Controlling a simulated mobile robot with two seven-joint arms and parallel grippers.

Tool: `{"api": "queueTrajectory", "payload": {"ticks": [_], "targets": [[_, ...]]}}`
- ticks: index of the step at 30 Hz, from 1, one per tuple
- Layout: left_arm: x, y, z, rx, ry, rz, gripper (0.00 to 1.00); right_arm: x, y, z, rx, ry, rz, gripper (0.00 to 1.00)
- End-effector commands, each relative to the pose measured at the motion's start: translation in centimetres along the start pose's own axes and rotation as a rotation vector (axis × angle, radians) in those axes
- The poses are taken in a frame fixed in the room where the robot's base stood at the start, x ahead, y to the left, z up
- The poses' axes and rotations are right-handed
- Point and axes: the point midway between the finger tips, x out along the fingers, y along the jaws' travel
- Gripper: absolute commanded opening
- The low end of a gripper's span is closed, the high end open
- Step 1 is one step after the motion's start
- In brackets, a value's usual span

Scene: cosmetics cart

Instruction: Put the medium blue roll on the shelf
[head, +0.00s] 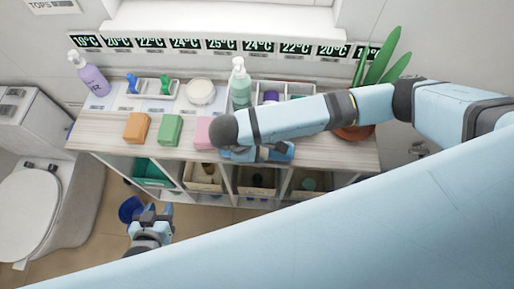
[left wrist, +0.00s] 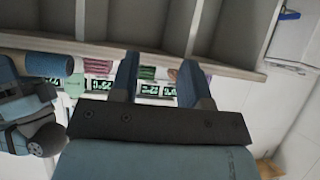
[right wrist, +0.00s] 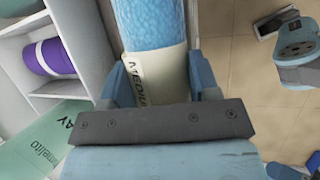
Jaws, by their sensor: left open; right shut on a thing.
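The medium blue roll (right wrist: 155,25) is held between the fingers of my right gripper (right wrist: 160,85). Its pale band shows the letters "MEDIU" in the right wrist view. In the head view my right gripper (head: 265,153) is at the front edge of the wooden shelf unit (head: 100,140), and my arm hides most of the roll. My left gripper (head: 152,215) is open and empty, low in front of the unit's left part. In the left wrist view, its spread fingers (left wrist: 155,75) have nothing between them, and shelf compartments (left wrist: 160,20) lie beyond.
A purple roll (right wrist: 48,58) lies in a compartment in the right wrist view. Orange (head: 137,128), green (head: 170,130) and pink (head: 204,132) blocks, bottles and a plant (head: 385,60) stand on top. A toilet (head: 40,205) is at left; a dark blue object (head: 129,208) is beside my left gripper.

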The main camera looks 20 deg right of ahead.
Motion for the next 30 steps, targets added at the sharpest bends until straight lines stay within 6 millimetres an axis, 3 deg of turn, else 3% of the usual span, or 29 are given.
{"api": "queueTrajectory", "payload": {"ticks": [5, 6, 9, 19, 23, 30], "targets": [[-0.2, -0.2, -0.6, 0.003, 0.009, -0.004, 0.43, 0.1, -0.1, -0.1, 0.000, -0.001, -0.001, 0.28], [-0.2, -0.3, -0.5, 0.003, 0.009, -0.005, 0.43, 0.2, -0.1, -0.1, 0.000, 0.000, -0.001, 0.60], [-0.2, -0.4, -0.5, 0.004, 0.009, -0.007, 0.43, 0.2, -0.1, -0.1, 0.000, 0.000, -0.001, 0.81], [0.0, -0.6, 0.2, 0.004, 0.000, -0.009, 0.43, 0.0, 0.1, 0.0, 0.000, 0.001, 0.001, 0.81], [-0.8, -0.6, -1.0, 0.006, -0.004, -0.010, 0.43, -1.5, 0.1, 0.2, 0.000, 0.000, -0.001, 0.81], [-3.4, -1.2, -4.7, 0.010, 0.011, -0.030, 0.43, -5.4, 0.2, 0.3, 0.000, 0.001, -0.001, 0.81]]}}
